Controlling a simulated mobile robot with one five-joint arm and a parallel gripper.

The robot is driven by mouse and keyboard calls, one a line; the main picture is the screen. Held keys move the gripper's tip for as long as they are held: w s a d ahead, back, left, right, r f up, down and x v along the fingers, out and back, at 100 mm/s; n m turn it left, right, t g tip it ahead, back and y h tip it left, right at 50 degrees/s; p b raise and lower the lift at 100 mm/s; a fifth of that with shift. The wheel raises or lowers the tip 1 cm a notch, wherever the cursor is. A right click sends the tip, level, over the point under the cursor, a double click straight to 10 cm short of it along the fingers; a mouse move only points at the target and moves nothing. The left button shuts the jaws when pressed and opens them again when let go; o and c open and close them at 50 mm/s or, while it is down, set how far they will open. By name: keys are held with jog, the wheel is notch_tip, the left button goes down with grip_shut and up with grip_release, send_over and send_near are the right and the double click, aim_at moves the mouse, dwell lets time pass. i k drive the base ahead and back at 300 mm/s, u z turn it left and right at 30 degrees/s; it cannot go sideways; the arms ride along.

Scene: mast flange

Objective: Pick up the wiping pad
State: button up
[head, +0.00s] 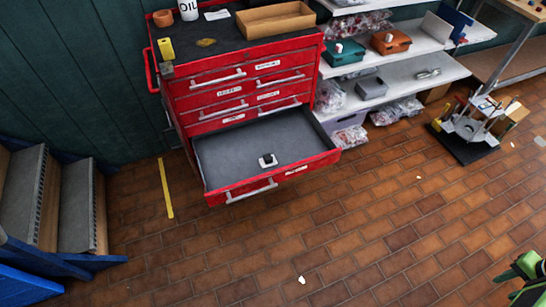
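I cannot tell for certain which thing is the wiping pad. A small white object with a dark top (268,160) lies on the grey floor of the open drawer (235,150) of the red tool chest (215,105). A yellow block (166,48) stands on the left end of the chest's dark top, with a small grey block (167,69) in front of it. A flat mustard-coloured piece (206,43) lies farther right on the top. I cannot make out my gripper in the head view.
A wooden tray (276,20), an oil bottle (188,9) and an orange pot (163,18) stand on the chest. Shelves (405,75) with bins are at right. Blue-framed steps (80,215) stand at left. A green-and-black object (526,268) enters bottom right. The brick floor between is mostly clear.

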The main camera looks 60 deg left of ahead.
aim_at(268, 160)
jog(key=k, duration=0.1)
jog(key=u, duration=3.2)
jog(key=i, duration=1.5)
jog(key=u, duration=0.15)
